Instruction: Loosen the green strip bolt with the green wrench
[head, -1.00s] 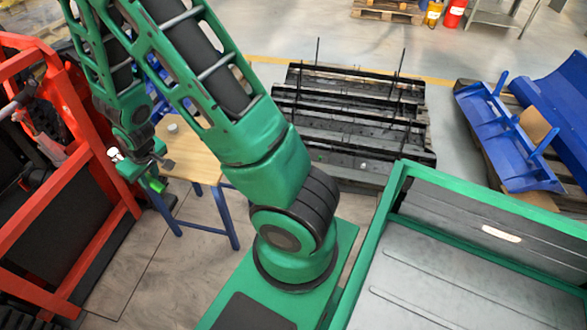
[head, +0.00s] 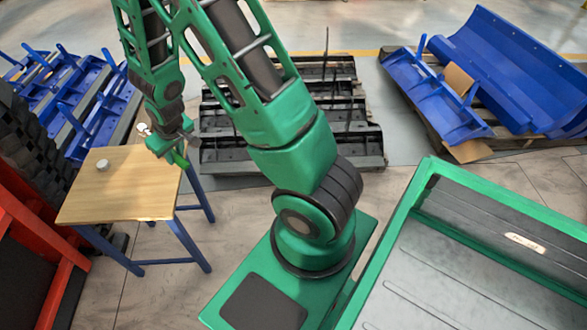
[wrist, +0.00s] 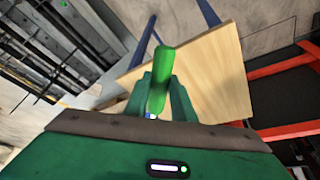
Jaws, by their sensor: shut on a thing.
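My gripper (wrist: 161,98) is shut on a green tool, the green wrench (wrist: 160,75), in the wrist view. Its rounded green end sticks out past the fingers; the rest is hidden between and behind them. In the head view my gripper (head: 177,153) hangs beside the right edge of the wooden table, with a bit of the green wrench (head: 181,160) showing. I cannot make out the green strip bolt in either view.
The wooden table (head: 125,190) with blue legs carries a small grey round piece (head: 103,165). A red frame (head: 40,235) stands at the left. Black parts lie on a pallet (head: 225,150) behind. Blue parts (head: 500,70) lie at the back right. Floor shows around the table.

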